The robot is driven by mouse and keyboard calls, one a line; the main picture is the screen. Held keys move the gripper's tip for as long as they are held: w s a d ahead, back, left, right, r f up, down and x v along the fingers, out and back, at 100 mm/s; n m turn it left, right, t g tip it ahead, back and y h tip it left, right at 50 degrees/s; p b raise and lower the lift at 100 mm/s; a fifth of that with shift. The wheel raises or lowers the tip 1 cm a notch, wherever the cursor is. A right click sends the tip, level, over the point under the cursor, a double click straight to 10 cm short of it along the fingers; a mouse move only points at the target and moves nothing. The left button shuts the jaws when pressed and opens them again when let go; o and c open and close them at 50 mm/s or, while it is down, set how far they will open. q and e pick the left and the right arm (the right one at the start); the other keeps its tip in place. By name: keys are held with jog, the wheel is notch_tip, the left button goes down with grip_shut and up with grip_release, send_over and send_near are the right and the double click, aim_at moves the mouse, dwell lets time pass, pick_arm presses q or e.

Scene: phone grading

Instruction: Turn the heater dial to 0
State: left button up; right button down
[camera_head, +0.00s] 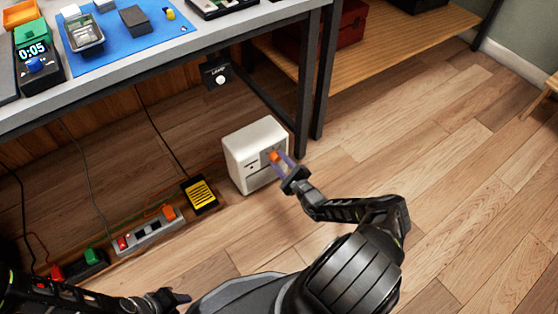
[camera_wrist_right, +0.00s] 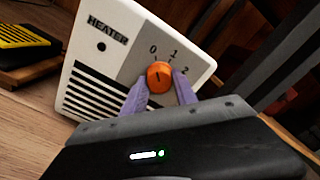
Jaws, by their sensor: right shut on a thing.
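The white heater (camera_head: 240,150) stands on the wooden floor under the workbench. In the right wrist view, the heater (camera_wrist_right: 95,65) shows its lettering, slots and an orange dial (camera_wrist_right: 159,76) with 0, 1 and 2 marked around it. A dark line on the dial appears to point up toward the 0, but it is small. My right gripper (camera_wrist_right: 158,88) has its purple fingers closed on either side of the dial. In the head view, my right gripper (camera_head: 281,161) reaches the heater's front. My left gripper (camera_head: 172,298) is low at the left, away from the heater; its fingers are unclear.
A power strip (camera_head: 150,233) with a red switch and an orange plug lies left of the heater, beside a black and yellow box (camera_head: 200,194). The floor (camera_head: 450,160) to the right is clear.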

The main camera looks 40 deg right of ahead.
jog(key=c, duration=1)
grip_release()
jog(key=shift+o, duration=0.2)
jog(key=shift+s+p, duration=0.3)
jog(key=shift+s, duration=0.3)
jog(key=s+p, duration=0.2)
jog(key=s, duration=0.4)
jog(key=shift+s, duration=0.35)
jog(key=shift+a, duration=0.1)
